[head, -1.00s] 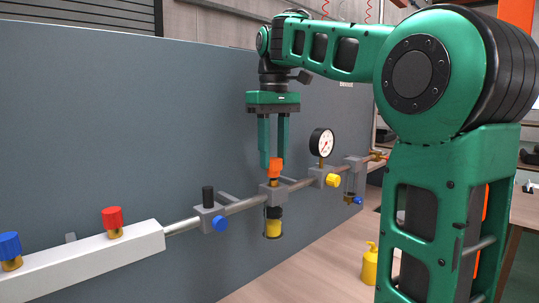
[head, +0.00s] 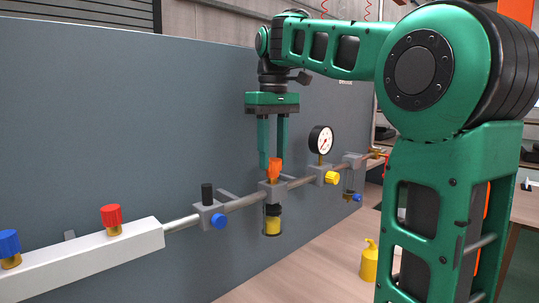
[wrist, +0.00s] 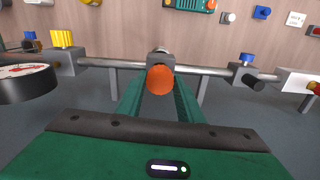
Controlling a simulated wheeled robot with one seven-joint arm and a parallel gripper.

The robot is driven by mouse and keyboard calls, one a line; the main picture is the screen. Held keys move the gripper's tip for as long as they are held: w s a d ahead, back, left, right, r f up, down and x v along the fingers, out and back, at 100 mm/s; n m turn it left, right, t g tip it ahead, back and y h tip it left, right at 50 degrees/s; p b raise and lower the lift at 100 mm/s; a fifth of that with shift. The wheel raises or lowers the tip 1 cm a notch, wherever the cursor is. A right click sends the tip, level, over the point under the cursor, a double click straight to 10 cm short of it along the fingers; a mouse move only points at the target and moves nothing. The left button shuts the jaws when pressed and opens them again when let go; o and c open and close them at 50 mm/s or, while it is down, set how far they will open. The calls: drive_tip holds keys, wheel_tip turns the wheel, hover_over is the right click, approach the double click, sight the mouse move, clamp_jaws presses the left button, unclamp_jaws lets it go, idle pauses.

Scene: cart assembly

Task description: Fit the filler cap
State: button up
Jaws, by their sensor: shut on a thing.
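The filler cap is the orange cap (head: 274,167), at the top of the grey block (head: 271,191) that has a clear bowl of yellow liquid (head: 272,226) under it. My gripper (head: 272,160) points straight down over this block, its green fingers shut on the cap. The cap's lower end meets the block top; whether it is seated there is too small to tell. In the wrist view the orange cap (wrist: 160,80) is between the far ends of the fingers, in front of the block, whose port is hidden behind it.
A pressure gauge (head: 321,140) stands close to the right of my gripper, with a yellow knob (head: 332,178) below it. To the left are a block with a black top (head: 207,193) and blue knob (head: 219,220), then a white manifold (head: 80,258). A grey panel stands behind the pipe.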

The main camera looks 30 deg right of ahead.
drive_tip(key=shift+f, duration=0.85)
drive_tip(key=o, duration=1.1)
drive_tip(key=shift+r, duration=3.75)
